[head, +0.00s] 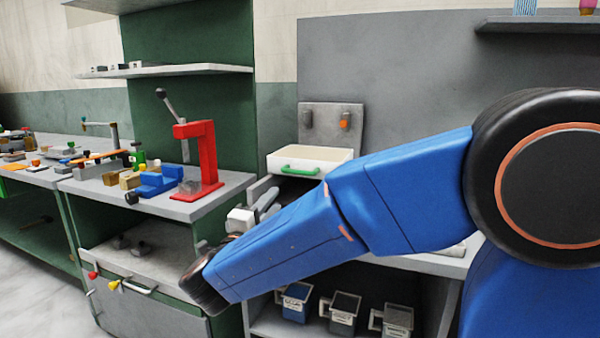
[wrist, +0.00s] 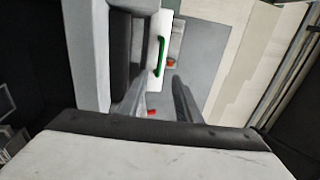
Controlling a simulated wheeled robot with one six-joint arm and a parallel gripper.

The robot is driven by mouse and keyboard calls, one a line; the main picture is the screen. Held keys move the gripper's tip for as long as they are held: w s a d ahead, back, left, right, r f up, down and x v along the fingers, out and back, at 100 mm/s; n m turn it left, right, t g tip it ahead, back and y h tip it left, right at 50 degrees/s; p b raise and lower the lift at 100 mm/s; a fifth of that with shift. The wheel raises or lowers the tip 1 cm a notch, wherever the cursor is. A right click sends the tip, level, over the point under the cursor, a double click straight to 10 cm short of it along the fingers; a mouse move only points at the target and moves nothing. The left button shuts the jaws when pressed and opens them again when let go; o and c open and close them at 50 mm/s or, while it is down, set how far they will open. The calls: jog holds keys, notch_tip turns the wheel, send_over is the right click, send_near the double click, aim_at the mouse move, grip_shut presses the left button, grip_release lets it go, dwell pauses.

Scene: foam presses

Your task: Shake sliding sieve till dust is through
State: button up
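The sliding sieve appears to be the cream-white box with a green front handle (head: 308,160), at the back of the bench. Its inside and any dust cannot be made out. The sieve also shows in the wrist view as a white strip (wrist: 153,45) with the green handle (wrist: 161,57). My gripper (head: 268,198) is in front of and below the sieve, partly hidden by my blue arm. In the wrist view its two grey fingers (wrist: 160,82) stand apart with nothing seen between them. The handle appears beyond the fingertips, not held.
A red press (head: 200,160) and a blue vice (head: 158,182) stand on the left bench. A grey panel with an orange and a grey knob (head: 332,130) rises behind the sieve. Several labelled mugs (head: 343,312) stand on the shelf below. A drawer (head: 150,305) is at lower left.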

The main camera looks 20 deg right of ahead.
aim_at(296, 173)
jog(key=x, duration=1.7)
jog(key=shift+w+d+r, duration=0.1)
jog(key=shift+d+r, duration=0.05)
jog(key=shift+d, duration=0.05)
grip_shut()
